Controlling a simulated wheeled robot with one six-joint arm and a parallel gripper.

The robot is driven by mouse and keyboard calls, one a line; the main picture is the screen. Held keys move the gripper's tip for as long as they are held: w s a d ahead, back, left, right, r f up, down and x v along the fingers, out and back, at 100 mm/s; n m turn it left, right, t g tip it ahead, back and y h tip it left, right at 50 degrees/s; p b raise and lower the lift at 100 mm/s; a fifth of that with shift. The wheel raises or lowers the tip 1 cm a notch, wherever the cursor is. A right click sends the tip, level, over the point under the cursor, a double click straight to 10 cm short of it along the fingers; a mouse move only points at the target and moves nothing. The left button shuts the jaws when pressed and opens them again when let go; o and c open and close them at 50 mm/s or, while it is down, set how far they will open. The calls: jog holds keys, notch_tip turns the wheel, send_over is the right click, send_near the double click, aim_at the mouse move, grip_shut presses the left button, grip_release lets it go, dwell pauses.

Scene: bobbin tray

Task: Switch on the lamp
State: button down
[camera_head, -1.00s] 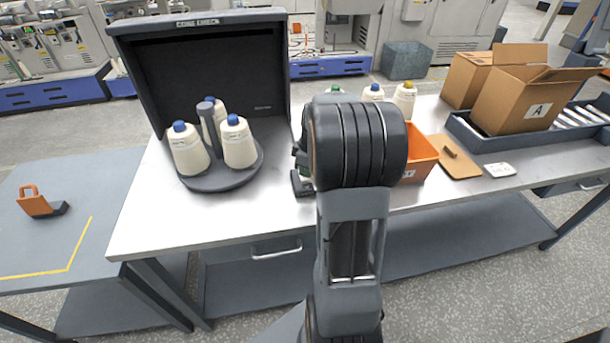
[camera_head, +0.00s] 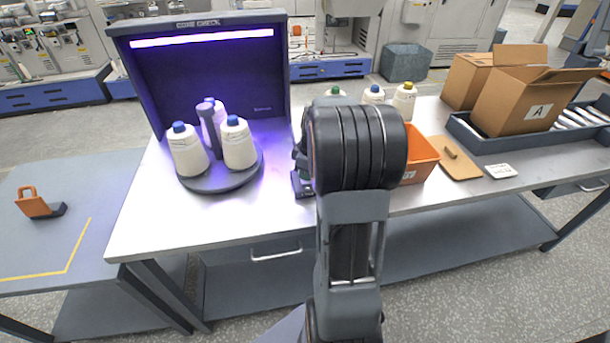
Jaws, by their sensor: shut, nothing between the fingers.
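The lamp (camera_head: 203,38) is a bright violet-white strip under the top edge of the dark cone check booth (camera_head: 112,30). It is lit and casts violet light on the booth's inside and the table. A small dark box (camera_head: 303,186) stands on the table right of the booth, partly hidden by my arm; I cannot tell for sure what it is. My gripper (camera_head: 300,158) is mostly hidden behind my arm, just above or at this box. It is shut with nothing in it; whether it touches the box is hidden.
A round dark stand (camera_head: 222,184) with several blue-topped cones (camera_head: 188,152) stands before the booth. An orange bin (camera_head: 422,156), a clipboard (camera_head: 458,163) and cardboard boxes (camera_head: 513,105) are on the right. The table's front left (camera_head: 165,225) is clear.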

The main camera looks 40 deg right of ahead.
jog(key=shift+r+p, duration=2.3)
jog(key=shift+r, duration=1.1)
jog(key=shift+f+m, duration=0.1)
jog(key=shift+m, duration=0.7)
jog(key=s+m, duration=0.1)
jog(key=s+a+f+m, duration=0.1)
jog(key=m, duration=0.1)
jog(key=shift+s+a+f+m+g, duration=0.15)
jog(key=shift+f+m+g, duration=0.05)
jog(key=shift+m+g, duration=0.1)
jog(key=s+a+r+t, duration=0.1)
jog(key=s+a+r, duration=0.1)
jog(key=a, duration=0.4)
jog(key=s+a+r+m+t, duration=0.1)
jog(key=s+a+r, duration=0.1)
jog(key=s+a, duration=0.2)
jog(key=s+a+r+t+h, duration=0.1)
jog(key=s+a+r, duration=0.1)
jog(key=a, duration=0.7)
jog(key=shift+s+a, duration=0.35)
jog(key=shift+s, duration=0.55)
